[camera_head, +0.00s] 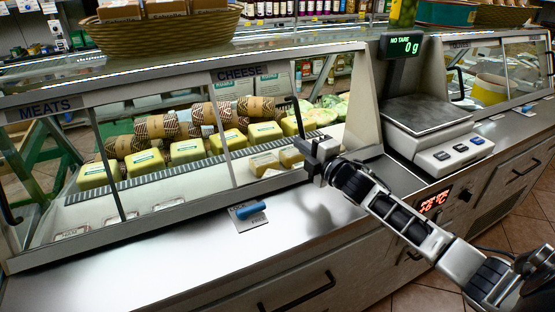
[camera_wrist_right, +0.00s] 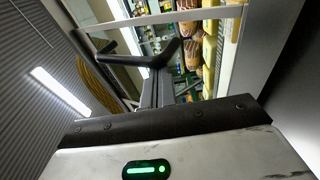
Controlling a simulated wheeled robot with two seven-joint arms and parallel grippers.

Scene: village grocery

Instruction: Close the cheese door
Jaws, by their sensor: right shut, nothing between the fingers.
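The cheese door is a clear glass panel (camera_head: 262,120) under the CHEESE label (camera_head: 240,72) on the front of the long display case. Dark upright strips divide the glass; I cannot tell exactly how far the door stands open. My right gripper (camera_head: 312,153) is shut and empty at the lower right part of the cheese section, close to the case's right end frame. Whether it touches the glass is unclear. In the right wrist view, its narrow grey fingers (camera_wrist_right: 157,88) point towards the case, with a dark forked bar (camera_wrist_right: 140,60) by their tips. My left gripper is out of view.
Yellow cheeses (camera_head: 187,151) and wrapped rolls (camera_head: 155,127) lie behind the glass. A scale (camera_head: 430,115) stands right of the case. The counter's left part is mostly clear.

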